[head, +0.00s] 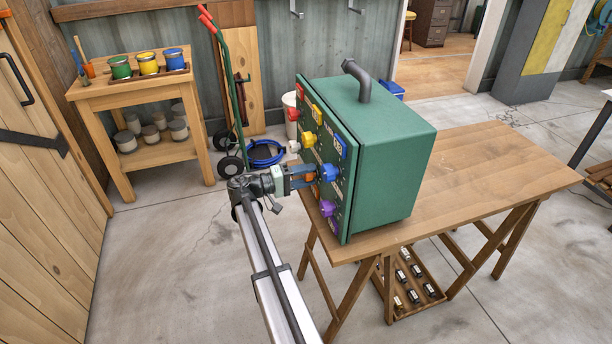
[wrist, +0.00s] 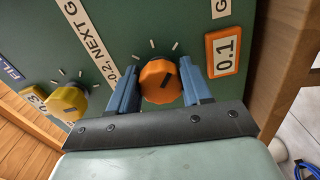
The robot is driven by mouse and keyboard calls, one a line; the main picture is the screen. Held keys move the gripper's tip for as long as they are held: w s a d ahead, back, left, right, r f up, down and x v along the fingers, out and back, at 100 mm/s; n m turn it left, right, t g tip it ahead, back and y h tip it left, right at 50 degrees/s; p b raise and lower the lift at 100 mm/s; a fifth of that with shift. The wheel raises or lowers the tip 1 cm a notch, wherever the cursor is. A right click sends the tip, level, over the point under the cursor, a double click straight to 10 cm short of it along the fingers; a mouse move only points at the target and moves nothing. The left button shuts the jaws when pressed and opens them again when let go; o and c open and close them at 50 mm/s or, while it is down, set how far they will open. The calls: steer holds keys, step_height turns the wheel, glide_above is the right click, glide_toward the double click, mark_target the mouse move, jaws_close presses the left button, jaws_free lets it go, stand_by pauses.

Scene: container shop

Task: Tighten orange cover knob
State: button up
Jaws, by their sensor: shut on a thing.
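An orange knob (wrist: 160,82) sits on the green panel (wrist: 130,30) of the cabinet. In the wrist view my gripper (wrist: 160,82) has its blue fingers on both sides of the knob, shut on it. Tick marks ring the knob, and its dark pointer line faces the upper right. An orange-framed label reading 0.1 (wrist: 223,52) is to its right. In the head view my gripper (head: 312,175) reaches the front of the green cabinet (head: 395,150), and the fingers mostly hide the orange knob there.
A yellow knob (wrist: 69,103) is left of the orange one in the wrist view. Blue (head: 329,172) and purple (head: 328,208) knobs are close to my gripper in the head view. The cabinet stands on a wooden table (head: 480,175) with free room at right.

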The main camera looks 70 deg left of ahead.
steer(key=shift+m, duration=0.5)
steer(key=o, duration=1)
steer(key=s, duration=1.4)
steer(key=shift+w, duration=0.1)
